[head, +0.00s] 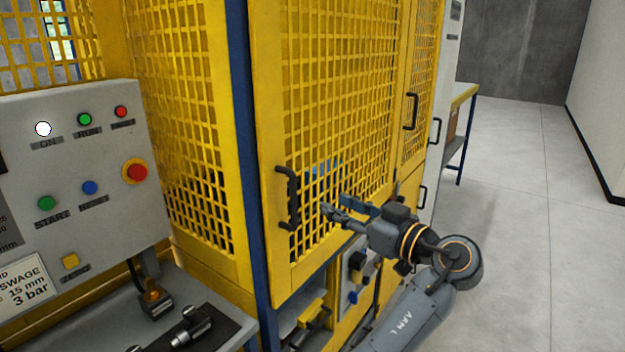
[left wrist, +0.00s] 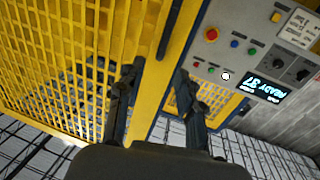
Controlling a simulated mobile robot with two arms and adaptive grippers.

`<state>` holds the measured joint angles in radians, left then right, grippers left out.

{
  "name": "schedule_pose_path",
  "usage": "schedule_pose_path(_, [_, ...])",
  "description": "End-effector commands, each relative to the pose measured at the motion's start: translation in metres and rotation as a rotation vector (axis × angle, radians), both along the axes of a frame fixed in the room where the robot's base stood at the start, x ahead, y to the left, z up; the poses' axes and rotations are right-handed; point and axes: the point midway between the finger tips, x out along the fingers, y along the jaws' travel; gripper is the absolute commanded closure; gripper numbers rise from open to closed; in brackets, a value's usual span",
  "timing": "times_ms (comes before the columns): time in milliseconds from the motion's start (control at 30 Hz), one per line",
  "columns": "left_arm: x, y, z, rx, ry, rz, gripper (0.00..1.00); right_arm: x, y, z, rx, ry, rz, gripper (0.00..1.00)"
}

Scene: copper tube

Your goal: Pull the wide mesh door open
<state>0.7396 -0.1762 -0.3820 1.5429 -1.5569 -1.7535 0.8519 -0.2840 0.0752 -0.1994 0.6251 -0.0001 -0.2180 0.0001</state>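The wide mesh door (head: 335,110) is yellow and looks closed against the dark blue post (head: 245,150). Its black bar handle (head: 287,197) is on the left frame of the door. My left gripper (head: 334,205) is in front of the door, to the right of the handle and apart from it, its fingers pointing left. In the left wrist view the two fingers (left wrist: 155,95) are spread, with yellow door frame visible between them and nothing held. A dark bar there, apparently the handle (left wrist: 169,30), lies beyond the fingertips. My right gripper is in neither view.
A grey control panel (head: 75,180) with coloured buttons stands left of the door, above a grey bench (head: 200,325). A narrower mesh door with its own black handle (head: 410,112) is to the right. Small controls (head: 357,275) sit below the wide door. Open floor (head: 540,230) lies right.

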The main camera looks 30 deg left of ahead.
Motion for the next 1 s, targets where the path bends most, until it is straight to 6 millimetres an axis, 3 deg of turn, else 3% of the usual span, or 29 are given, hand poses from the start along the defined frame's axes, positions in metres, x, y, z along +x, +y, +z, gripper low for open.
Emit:
schedule_pose_path(333, [0.019,0.067,0.005,0.005,0.008,0.001,0.64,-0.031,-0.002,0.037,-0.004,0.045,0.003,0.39])
schedule_pose_path(600, [0.032,0.111,0.003,0.005,0.010,-0.002,0.64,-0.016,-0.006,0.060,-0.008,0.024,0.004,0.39])
schedule_pose_path(800, [0.036,0.125,0.000,0.003,0.010,-0.004,0.64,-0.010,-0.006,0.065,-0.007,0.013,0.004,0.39])
schedule_pose_path(1000, [0.037,0.126,-0.002,0.002,0.009,-0.005,0.64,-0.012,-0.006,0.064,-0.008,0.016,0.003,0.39])
